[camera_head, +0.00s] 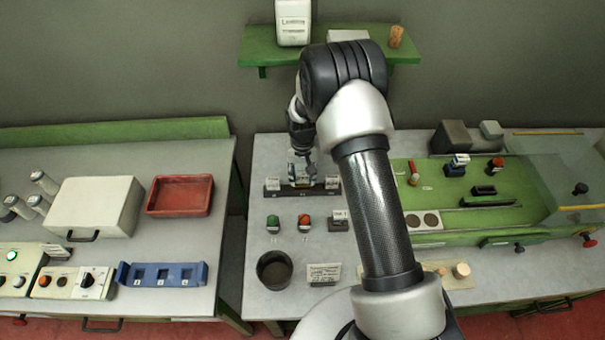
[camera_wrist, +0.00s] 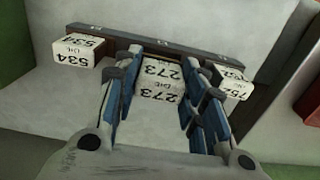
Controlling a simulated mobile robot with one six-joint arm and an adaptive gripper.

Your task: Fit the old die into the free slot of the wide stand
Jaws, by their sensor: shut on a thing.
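My gripper (camera_head: 303,172) is shut on a white die marked 273 (camera_wrist: 160,82), with a blue-sided finger on each side of it in the wrist view. The die is at the middle of a long dark stand (camera_wrist: 160,45). I cannot tell whether it is seated or slightly raised. A die marked 534 (camera_wrist: 80,50) sits at the left end of the stand, and another, partly hidden by a finger, sits at the right end (camera_wrist: 235,85). In the head view the dark stand (camera_head: 302,191) lies at the back of the middle table. No die is labelled old or new.
A blue holder with several square recesses (camera_head: 163,274) stands on the left table. Green and orange knobs (camera_head: 288,220), a dark round cup (camera_head: 274,269) and a small card (camera_head: 324,273) are nearer on the middle table. A green machine bench (camera_head: 470,190) lies to the right.

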